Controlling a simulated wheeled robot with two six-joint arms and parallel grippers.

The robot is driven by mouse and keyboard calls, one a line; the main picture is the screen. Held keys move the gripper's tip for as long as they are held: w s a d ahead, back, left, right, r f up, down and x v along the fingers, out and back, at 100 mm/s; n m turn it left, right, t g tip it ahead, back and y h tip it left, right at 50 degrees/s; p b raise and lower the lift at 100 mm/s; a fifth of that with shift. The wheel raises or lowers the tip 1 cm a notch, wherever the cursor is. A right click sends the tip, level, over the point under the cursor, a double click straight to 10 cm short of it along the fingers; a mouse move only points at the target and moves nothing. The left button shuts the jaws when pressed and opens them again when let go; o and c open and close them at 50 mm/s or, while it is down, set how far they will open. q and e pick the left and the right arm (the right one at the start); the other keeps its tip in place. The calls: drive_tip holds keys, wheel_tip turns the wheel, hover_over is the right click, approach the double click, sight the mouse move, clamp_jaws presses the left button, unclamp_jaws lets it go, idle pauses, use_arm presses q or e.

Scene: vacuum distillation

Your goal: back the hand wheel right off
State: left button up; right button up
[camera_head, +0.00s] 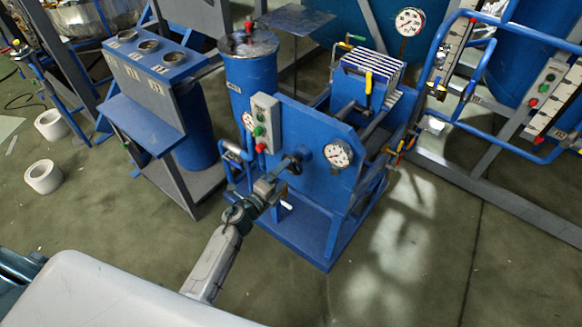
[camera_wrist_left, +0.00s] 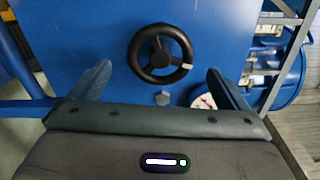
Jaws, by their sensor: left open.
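The hand wheel (camera_wrist_left: 187,47) is a black three-spoked ring with a pale mark on its rim. It sits on the blue front plate (camera_wrist_left: 90,25) of the press. In the head view the hand wheel (camera_head: 297,164) is small and dark, partly hidden by my gripper. My left gripper (camera_head: 275,180) reaches up to the plate from below. In the left wrist view my left gripper (camera_wrist_left: 159,70) is open, one finger on each side below the wheel, with gaps between fingers and rim. Nothing is held. My right gripper is not in view.
A pressure gauge (camera_head: 338,153) sits just right of the wheel. A grey button box (camera_head: 265,123) is on the plate's left. A blue cylindrical tank (camera_head: 250,75) stands behind, and a blue console (camera_head: 150,65) at the left. Floor at the front right is clear.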

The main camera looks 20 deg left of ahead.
use_arm(q)
drive_tip(key=shift+v, duration=2.1)
drive_tip(key=s+a+f+n+g+y, duration=0.2)
drive_tip(key=s+f+n, duration=0.25)
drive_tip(key=f, duration=0.45)
drive_tip(key=s+a+f+n+g+y, duration=0.25)
drive_tip(key=s+f+n, duration=0.2)
drive_tip(key=f, duration=0.45)
drive_tip(key=s+a+f+n+g+y, duration=0.1)
drive_tip(key=s+a+f+n+y, duration=0.25)
drive_tip(key=f, duration=0.55)
drive_tip(key=s+f+n+g, duration=0.3)
drive_tip(key=s+f, duration=0.3)
drive_tip(key=s, duration=0.5)
drive_tip(key=s+f+n+g, duration=0.4)
drive_tip(key=s+f, duration=0.2)
drive_tip(key=s, duration=0.6)
drive_tip(key=s+f+n+g+h, duration=0.1)
drive_tip(key=s+f+n+g, duration=0.2)
drive_tip(key=s, duration=0.9)
wheel_tip(320, 180, down, 3)
drive_tip(key=shift+a+f, duration=0.1)
drive_tip(key=shift+a, duration=0.4)
drive_tip(key=shift+s+n, duration=0.15)
drive_tip(key=shift+n, duration=0.1)
